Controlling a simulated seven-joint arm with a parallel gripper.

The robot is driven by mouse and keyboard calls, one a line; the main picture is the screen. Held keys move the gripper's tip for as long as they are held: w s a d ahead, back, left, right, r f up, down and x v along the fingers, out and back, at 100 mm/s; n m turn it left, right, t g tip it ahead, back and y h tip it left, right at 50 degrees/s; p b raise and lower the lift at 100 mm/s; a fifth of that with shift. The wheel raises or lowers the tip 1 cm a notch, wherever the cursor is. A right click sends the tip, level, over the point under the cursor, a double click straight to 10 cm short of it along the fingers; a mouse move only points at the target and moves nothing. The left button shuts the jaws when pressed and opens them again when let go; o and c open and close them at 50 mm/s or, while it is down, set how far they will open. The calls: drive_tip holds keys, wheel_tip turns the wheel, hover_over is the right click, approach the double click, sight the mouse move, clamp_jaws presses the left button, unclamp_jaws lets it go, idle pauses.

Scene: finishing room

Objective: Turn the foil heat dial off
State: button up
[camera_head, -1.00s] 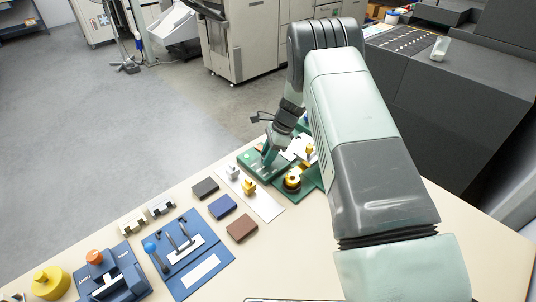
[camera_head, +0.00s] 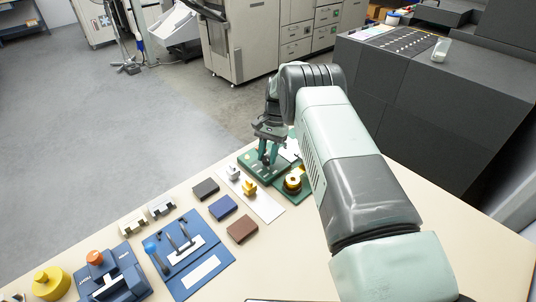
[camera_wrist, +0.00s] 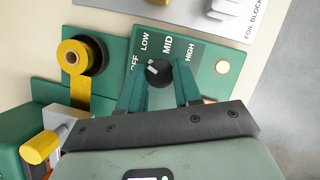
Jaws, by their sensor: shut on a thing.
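The foil heat dial (camera_wrist: 157,72) is a small black knob with a pale pointer mark, on a green panel (camera_wrist: 205,55) lettered OFF, LOW, MID and HIGH. In the wrist view its pointer mark lies toward the OFF and LOW side, but the exact setting is hard to tell. My gripper (camera_wrist: 160,84) has its two green fingers on either side of the dial, shut on it. In the head view my gripper (camera_head: 268,160) points down at the green unit (camera_head: 254,168), and its fingers largely hide the dial there.
A yellow-ended handle (camera_wrist: 42,147) is near my gripper. Foil blocks (camera_head: 249,187) and coloured pads (camera_head: 222,208) lie nearby on the table.

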sight(267, 157)
drive_tip(key=shift+n+h, duration=0.9)
drive_tip(key=shift+n, duration=1.3)
drive_tip(key=shift+a, duration=0.1)
drive_tip(key=o, duration=1)
drive_tip(key=shift+o, duration=0.2)
drive_tip(key=shift+r, duration=0.1)
wheel_tip(267, 157, up, 10)
